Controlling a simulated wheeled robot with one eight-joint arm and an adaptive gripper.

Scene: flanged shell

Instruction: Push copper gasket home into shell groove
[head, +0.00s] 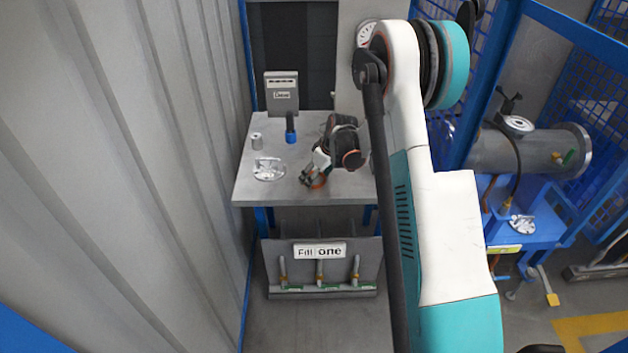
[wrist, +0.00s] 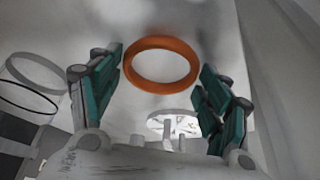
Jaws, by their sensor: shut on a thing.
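The copper gasket is an orange ring (wrist: 160,42) between my fingertips in the wrist view. My gripper (wrist: 162,65) is shut on it, with a finger at each side of the ring. In the head view my gripper (head: 312,180) is low over the grey table, near its front edge, with a bit of the orange gasket (head: 319,182) showing. The shell, a grey horizontal cylinder with a flange (head: 578,152) at its right end, lies on a blue stand at the right. Its groove cannot be made out.
A shiny round metal piece (head: 268,170) and a small grey cylinder (head: 257,141) are on the table (head: 245,190). A sign on a blue-based post (head: 282,95) stands at the back. Another round piece (head: 522,225) is on the blue stand (head: 540,236). A corrugated wall (head: 120,170) closes the left.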

